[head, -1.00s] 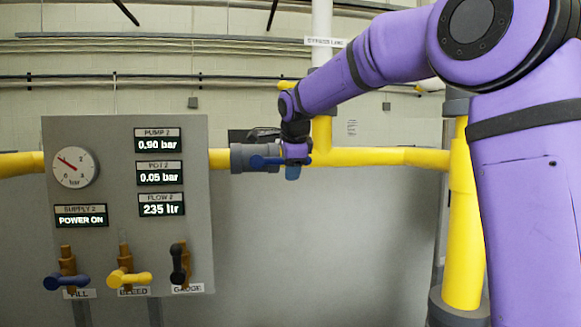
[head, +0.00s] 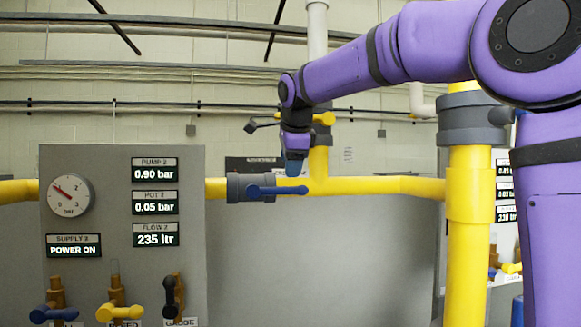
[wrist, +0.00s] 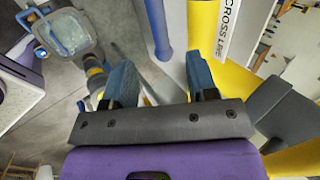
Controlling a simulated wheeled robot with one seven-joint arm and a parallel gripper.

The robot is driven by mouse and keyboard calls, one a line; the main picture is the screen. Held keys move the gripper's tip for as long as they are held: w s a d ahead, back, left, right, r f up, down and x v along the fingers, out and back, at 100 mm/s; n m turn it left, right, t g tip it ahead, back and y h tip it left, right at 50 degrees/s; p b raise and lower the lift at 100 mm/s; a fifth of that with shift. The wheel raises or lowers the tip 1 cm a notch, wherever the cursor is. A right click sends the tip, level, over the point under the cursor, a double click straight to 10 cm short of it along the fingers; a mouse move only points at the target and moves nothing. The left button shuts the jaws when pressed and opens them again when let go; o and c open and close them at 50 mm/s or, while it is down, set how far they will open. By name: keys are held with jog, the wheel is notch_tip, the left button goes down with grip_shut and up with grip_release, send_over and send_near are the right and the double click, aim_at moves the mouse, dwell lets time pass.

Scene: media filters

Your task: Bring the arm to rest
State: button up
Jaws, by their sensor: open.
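My purple arm reaches in from the right in the head view. My gripper (head: 294,165) points down in front of the yellow pipe, just above and right of the blue valve handle (head: 277,190). In the wrist view my gripper (wrist: 158,85) shows two blue fingers standing well apart with nothing between them. From the head view alone the finger gap is hard to make out.
A grey panel (head: 105,255) with a gauge, displays and several small valves stands at the left. A yellow horizontal pipe (head: 380,185) runs behind my gripper to a thick yellow upright pipe (head: 467,215) near my arm. A grey wall area below the pipe is clear.

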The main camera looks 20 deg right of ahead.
dwell(0.3)
jog(key=s+f+n, duration=0.6)
jog(key=s+f, duration=0.1)
jog(key=s, duration=0.4)
jog(key=s+d+f+n+g+y, duration=0.1)
jog(key=s+f+n, duration=0.6)
jog(key=s, duration=0.5)
jog(key=s+d+f+n, duration=0.1)
jog(key=s+f+n, duration=0.6)
jog(key=s, duration=0.4)
jog(key=shift+s+y, duration=0.3)
jog(key=shift+s, duration=0.05)
jog(key=shift+c, duration=0.3)
